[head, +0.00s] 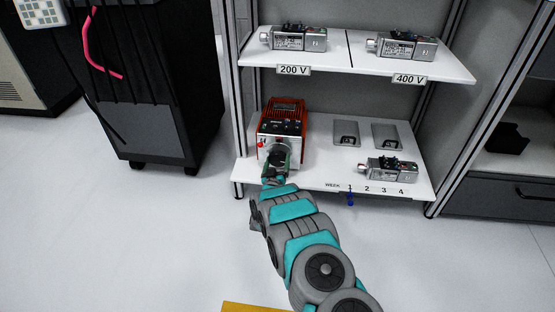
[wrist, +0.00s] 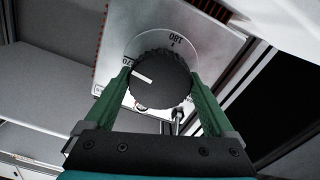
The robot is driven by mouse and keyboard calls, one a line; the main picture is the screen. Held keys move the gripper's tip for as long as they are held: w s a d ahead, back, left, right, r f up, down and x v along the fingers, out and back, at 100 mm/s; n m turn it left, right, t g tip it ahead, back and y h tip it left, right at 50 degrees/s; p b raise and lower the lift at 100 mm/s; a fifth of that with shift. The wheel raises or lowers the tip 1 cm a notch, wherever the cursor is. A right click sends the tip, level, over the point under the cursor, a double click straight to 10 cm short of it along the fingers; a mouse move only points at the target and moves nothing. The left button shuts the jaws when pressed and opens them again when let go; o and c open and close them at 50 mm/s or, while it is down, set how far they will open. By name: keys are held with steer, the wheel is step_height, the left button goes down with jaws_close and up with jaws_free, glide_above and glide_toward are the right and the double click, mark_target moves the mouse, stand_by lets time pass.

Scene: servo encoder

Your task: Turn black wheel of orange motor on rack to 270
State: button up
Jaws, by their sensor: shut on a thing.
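The orange motor (head: 284,110), with a silver front, stands at the left of the rack's lower shelf (head: 318,172). In the wrist view the black wheel (wrist: 165,90) has a ribbed rim and a white pointer line. Green fingers of my gripper (wrist: 161,82) are shut on it, one on each side. The pointer points left and slightly up, toward a partly hidden label that reads like 270. A 180 label (wrist: 180,40) shows upside down above the wheel.
Silver motors stand on the upper shelf above the 200 V (head: 293,69) and 400 V (head: 409,79) labels. Another silver motor (head: 391,170) sits at the lower shelf's right. A blue marker (head: 350,198) is at the week scale. A black cabinet (head: 150,80) stands left; the floor in front is mostly clear.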

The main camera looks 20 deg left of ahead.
steer(key=shift+n, duration=0.6)
steer(key=o, duration=1.1)
steer(key=shift+s, duration=0.1)
steer(key=v, duration=0.7)
steer(key=shift+s+p, duration=0.3)
